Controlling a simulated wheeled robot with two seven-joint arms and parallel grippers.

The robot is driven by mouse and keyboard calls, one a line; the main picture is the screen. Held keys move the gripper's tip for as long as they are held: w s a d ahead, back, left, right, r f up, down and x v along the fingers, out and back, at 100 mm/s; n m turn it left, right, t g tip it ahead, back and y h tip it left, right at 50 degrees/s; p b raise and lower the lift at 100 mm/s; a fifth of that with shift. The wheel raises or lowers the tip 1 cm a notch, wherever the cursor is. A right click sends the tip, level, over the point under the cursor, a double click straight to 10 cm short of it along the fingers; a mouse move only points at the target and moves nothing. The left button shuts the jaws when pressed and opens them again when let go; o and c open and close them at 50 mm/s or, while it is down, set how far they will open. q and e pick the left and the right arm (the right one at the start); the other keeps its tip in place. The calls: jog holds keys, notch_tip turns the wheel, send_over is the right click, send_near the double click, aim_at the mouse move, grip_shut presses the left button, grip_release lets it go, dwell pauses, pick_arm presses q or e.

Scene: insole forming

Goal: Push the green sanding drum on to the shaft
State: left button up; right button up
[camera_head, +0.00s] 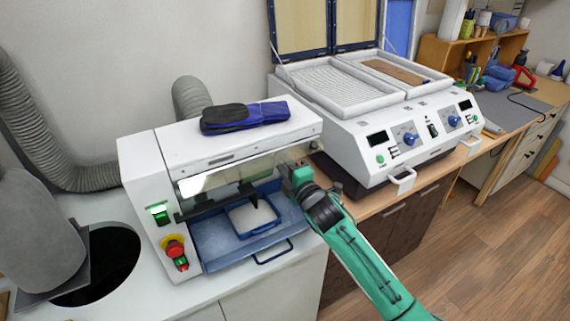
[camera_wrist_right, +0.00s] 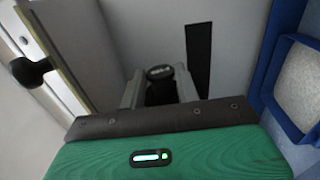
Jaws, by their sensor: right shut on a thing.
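My right gripper (camera_wrist_right: 160,88) is shut on a dark, round-ended thing (camera_wrist_right: 160,72) with small pale marks on its end. Its two grey fingers stand on either side of that thing. I see no green on it, so I cannot tell if it is the sanding drum. In the head view, my green right arm comes from the lower right to the right end of the white machine (camera_head: 218,140). The fingers and what they hold are hidden there. The green drum and the shaft are not clearly visible in either view. My left gripper is not in view.
A blue tray (camera_head: 205,255) with a white-filled blue frame (camera_head: 232,217) lies in the machine's front opening, left of my gripper. A blue-and-black insole pair (camera_head: 245,117) lies on top. A white two-bay forming machine (camera_head: 350,140) stands close behind and to the right.

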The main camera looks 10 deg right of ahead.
jog(key=shift+r, duration=0.15)
dwell(0.3)
jog(key=shift+a, duration=0.1)
jog(key=o, duration=1.2)
jog(key=shift+a, duration=0.1)
jog(key=shift+o, duration=0.2)
jog(key=shift+s, duration=0.1)
jog(key=p+v, duration=0.3)
jog(key=v, duration=0.7)
jog(key=shift+r+p, duration=0.35)
jog(key=shift+r, duration=0.2)
